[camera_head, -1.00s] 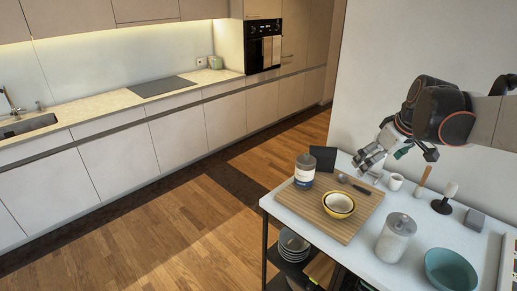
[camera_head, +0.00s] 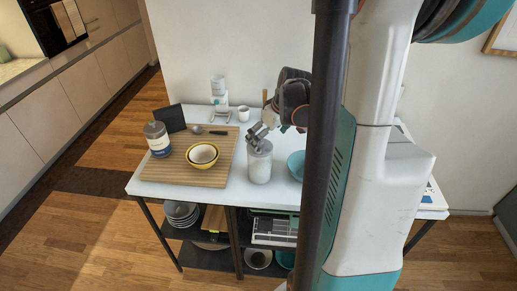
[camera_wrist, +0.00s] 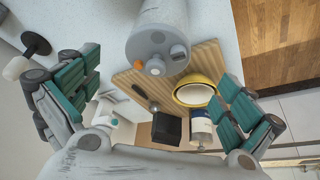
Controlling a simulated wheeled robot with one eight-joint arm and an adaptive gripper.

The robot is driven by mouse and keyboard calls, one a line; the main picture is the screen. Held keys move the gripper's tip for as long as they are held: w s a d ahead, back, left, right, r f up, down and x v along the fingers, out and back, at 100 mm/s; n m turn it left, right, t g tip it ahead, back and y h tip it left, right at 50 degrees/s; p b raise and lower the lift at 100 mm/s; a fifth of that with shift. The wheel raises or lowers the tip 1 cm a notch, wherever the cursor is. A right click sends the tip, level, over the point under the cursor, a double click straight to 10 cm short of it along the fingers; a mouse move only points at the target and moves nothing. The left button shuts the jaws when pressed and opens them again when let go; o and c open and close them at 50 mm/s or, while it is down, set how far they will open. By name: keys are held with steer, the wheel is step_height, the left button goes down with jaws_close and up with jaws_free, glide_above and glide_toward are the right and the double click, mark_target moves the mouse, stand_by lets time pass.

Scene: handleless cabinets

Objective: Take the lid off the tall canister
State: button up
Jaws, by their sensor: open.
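The tall canister (camera_head: 259,166) is a pale grey-white cylinder standing upright on the white table, right of the wooden board. In the wrist view its lidded end (camera_wrist: 157,50) faces me at the top, with small knobs and an orange spot on the grey lid. My gripper (camera_head: 262,135) is just above the canister's top in the head view. In the wrist view my gripper (camera_wrist: 158,75) has its teal-padded fingers spread wide, one on each side of the lid, with nothing between the pads. I cannot tell whether any finger touches the lid.
The wooden board (camera_head: 213,176) holds a yellow-rimmed bowl (camera_head: 203,154), a labelled jar (camera_head: 158,140) and a spoon (camera_head: 196,129). A dark panel (camera_head: 170,118) stands behind. A mug (camera_head: 243,113) is at the back. A teal bowl (camera_head: 296,165) sits close right of the canister.

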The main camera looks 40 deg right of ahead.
mark_target(261, 147)
steer(key=shift+b+x, duration=0.65)
steer(key=shift+x, duration=2.45)
steer(key=shift+s+d, duration=0.1)
steer(key=shift+d, duration=0.05)
steer(key=c, duration=1.1)
